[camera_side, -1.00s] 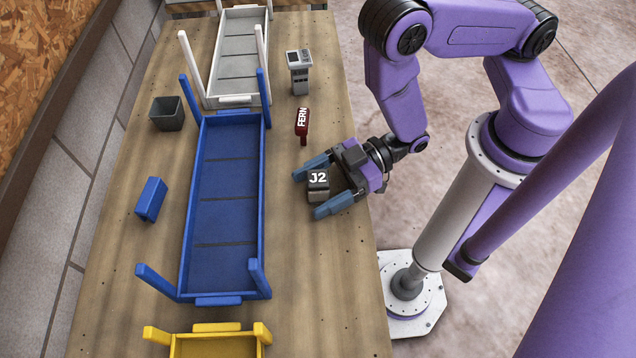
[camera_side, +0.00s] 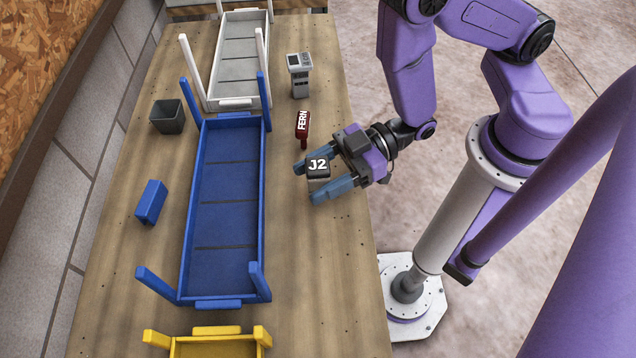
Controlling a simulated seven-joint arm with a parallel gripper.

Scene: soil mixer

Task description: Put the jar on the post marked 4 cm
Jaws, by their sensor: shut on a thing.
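The jar (camera_side: 318,172), a small block-like thing with a dark top marked "J2" and a paler lower part, is between the fingers of my gripper (camera_side: 322,176). My gripper reaches in from the right and is shut on the jar from both sides. The jar looks upright and seems raised a little above the table, though the height is hard to judge. I can read no "4 cm" mark in this view, so I cannot tell which post is meant.
A blue tray (camera_side: 266,222) with corner posts stands left of the jar. A white tray (camera_side: 210,78) is behind it, a yellow one (camera_side: 219,330) in front. A red "FERN" marker (camera_side: 303,124) and grey device (camera_side: 300,78) stand behind the jar. A dark bin (camera_side: 167,117) and blue block (camera_side: 151,202) are left.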

